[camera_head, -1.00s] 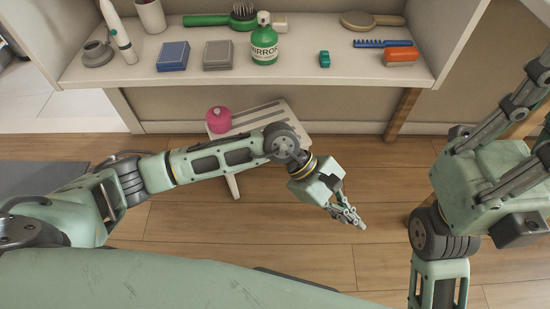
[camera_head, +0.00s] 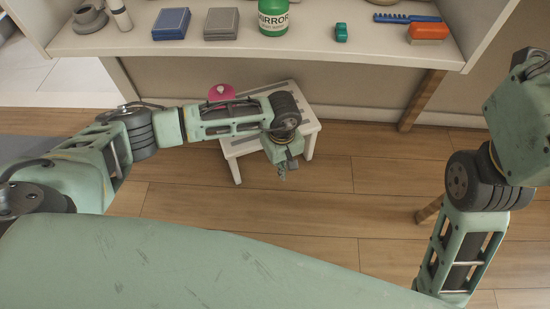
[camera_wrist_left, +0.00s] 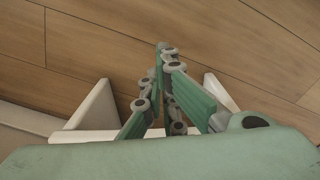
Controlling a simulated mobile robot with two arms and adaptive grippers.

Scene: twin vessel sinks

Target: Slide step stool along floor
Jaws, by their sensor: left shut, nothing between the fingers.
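The white step stool (camera_head: 307,119) stands on the wooden floor under the counter, partly hidden behind my left arm. Its pale legs also show on both sides of the fingers in the left wrist view (camera_wrist_left: 95,108). A pink round object (camera_head: 221,92) is on the stool's left part, partly covered by my arm. My left gripper (camera_head: 281,174) is shut and empty, pointing down at the stool's near side. In the left wrist view its fingertips (camera_wrist_left: 163,48) meet over the floor; whether it touches the stool I cannot tell. My right gripper is outside the picture; only its arm shows.
A wooden leg (camera_head: 421,100) stands right of the stool. The floor (camera_head: 320,205) in front is clear.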

